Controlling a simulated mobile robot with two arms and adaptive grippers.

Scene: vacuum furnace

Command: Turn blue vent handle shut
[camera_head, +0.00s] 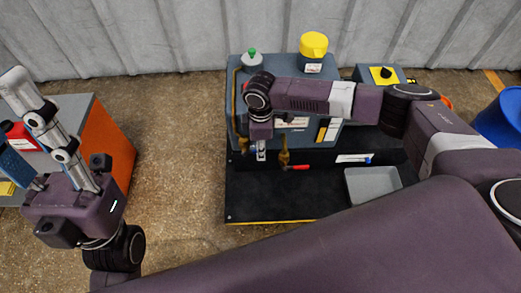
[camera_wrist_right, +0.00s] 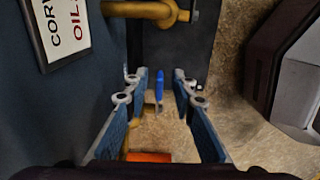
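The blue vent handle (camera_wrist_right: 160,86) shows in the right wrist view as a small upright blue lever, between the fingertips of my right gripper (camera_wrist_right: 161,78). The fingers are open, with a clear gap on each side of the handle. In the head view my right gripper (camera_head: 261,151) points down at the front left of the blue-grey furnace unit (camera_head: 240,72); the arm hides part of the unit, and I cannot make out the handle there. My left gripper (camera_head: 12,115) is open and empty at the far left, above an orange-sided cabinet (camera_head: 112,150).
A brass valve with a red handle (camera_head: 298,168) sits just right of the right gripper. A brass pipe (camera_wrist_right: 150,11) crosses the wrist view's top. A grey tray (camera_head: 372,184) lies on the black base (camera_head: 270,205). The floor between cabinet and base is clear.

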